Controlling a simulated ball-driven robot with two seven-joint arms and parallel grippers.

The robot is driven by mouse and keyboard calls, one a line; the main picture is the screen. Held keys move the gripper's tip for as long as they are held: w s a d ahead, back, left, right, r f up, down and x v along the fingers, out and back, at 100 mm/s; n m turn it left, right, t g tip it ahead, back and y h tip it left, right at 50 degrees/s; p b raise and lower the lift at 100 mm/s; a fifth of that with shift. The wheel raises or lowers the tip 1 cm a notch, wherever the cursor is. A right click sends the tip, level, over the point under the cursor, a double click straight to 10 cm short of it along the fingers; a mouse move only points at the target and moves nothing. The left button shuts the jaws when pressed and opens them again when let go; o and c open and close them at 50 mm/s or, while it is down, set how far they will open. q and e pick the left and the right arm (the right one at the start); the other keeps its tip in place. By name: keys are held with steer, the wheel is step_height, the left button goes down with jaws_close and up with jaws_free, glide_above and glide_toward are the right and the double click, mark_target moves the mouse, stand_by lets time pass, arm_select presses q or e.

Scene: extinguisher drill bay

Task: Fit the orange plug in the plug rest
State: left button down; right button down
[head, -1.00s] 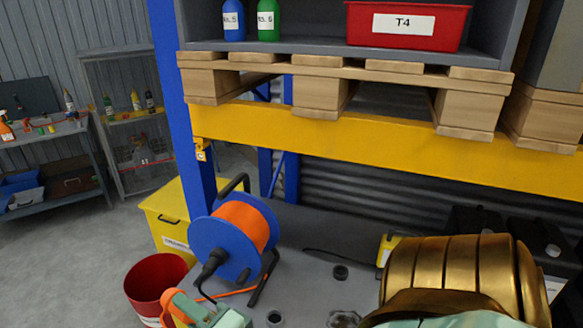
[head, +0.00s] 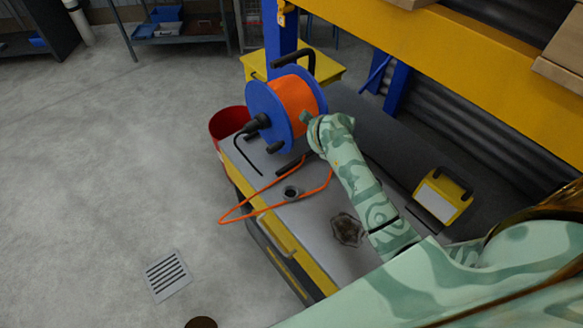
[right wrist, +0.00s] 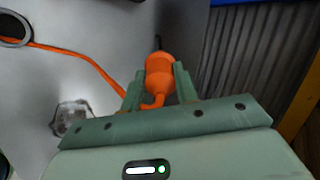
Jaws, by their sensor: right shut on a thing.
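The orange plug (right wrist: 159,75) is between the fingers of my right gripper (right wrist: 160,72) in the right wrist view, its dark end pointing away from the gripper. In the head view my right gripper (head: 306,119) is at the right side of the cable reel; the plug is hidden there. An orange cord (head: 236,213) loops over the bench's front edge and runs back toward that gripper. A small dark round holder (head: 291,192) sits on the bench; I cannot tell if it is the plug rest. A dark ring (right wrist: 14,27) shows in the right wrist view, apart from the plug. My left gripper is out of view.
The blue and orange cable reel (head: 292,103) stands close to my right gripper. A glass ashtray-like dish (head: 347,230) and a yellow box (head: 443,196) are on the bench. A red bucket (head: 229,124) stands at its left end. The yellow rack beam (head: 440,40) crosses above.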

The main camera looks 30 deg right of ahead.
steer(key=a+f+m+g+y, duration=0.1)
steer(key=a+f+y, duration=0.1)
steer(key=a+f, duration=0.1)
steer(key=w+a+f+m+g+y+b, duration=0.1)
steer(key=a+f+m+g+y, duration=0.1)
steer(key=a+f, duration=0.2)
steer(key=w+a+f+m+g+y+b, duration=0.1)
steer(key=a+f+g+y, duration=0.1)
steer(key=a+f, duration=0.2)
steer(key=shift+a+m+y, duration=0.4)
steer(key=shift+a, duration=1.2)
steer(key=shift+f, duration=0.25)
steer(key=shift+r, duration=0.1)
steer(key=shift+f+b, duration=0.65)
steer(key=c, duration=1)
jaws_free()
steer(key=shift+w, duration=0.1)
